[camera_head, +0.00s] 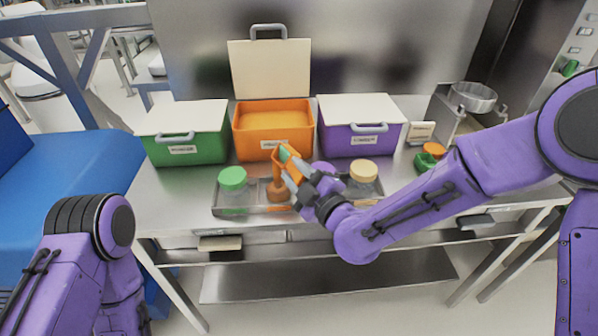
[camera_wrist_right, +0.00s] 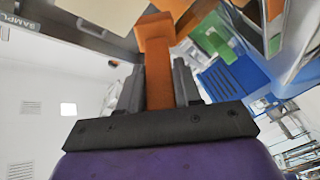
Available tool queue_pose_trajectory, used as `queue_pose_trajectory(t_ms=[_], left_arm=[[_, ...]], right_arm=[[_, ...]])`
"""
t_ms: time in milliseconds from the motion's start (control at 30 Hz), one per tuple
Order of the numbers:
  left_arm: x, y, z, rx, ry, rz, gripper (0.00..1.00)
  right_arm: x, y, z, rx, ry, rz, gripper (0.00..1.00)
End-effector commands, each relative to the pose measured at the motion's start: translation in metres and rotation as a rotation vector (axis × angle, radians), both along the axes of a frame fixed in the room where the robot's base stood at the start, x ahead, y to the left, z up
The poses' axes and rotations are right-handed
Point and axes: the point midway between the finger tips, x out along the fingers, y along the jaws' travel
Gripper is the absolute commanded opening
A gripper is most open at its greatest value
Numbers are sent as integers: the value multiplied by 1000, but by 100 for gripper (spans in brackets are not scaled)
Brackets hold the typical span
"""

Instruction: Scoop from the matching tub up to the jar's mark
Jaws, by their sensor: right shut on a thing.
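My right gripper (camera_head: 292,172) is shut on the handle of an orange scoop (camera_head: 287,158), held tilted above the tray. In the right wrist view, the orange scoop (camera_wrist_right: 158,65) stands between the two fingers (camera_wrist_right: 160,88). Just below the scoop, an orange-brown mass (camera_head: 277,190) shows at a jar's place in the tray; the jar's walls and mark cannot be made out. The orange tub (camera_head: 253,146) behind is open, its lid (camera_head: 270,70) raised, with orange contents inside. The green tub (camera_head: 187,150) and purple tub (camera_head: 358,139) are closed. My left gripper is out of view.
The grey tray (camera_head: 240,212) also holds a green-lidded jar (camera_head: 232,179), a purple-lidded jar (camera_head: 322,168) and a beige-lidded jar (camera_head: 363,173). Green and orange items (camera_head: 430,155) and a metal pot (camera_head: 473,96) stand at the right. The left end of the table is clear.

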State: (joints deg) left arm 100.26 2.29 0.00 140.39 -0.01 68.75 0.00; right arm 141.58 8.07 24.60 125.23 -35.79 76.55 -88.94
Motion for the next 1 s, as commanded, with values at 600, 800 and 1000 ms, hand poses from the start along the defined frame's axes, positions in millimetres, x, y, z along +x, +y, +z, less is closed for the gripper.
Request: queue_pose_trajectory(t_ms=[600, 800, 1000], left_arm=[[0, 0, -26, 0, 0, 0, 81], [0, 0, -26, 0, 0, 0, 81], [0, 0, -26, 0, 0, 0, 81]], right_arm=[[-4, 10, -12, -362, -201, 3, 7], [-4, 10, -12, -359, -199, 3, 7], [-4, 10, -12, -359, -199, 3, 7]])
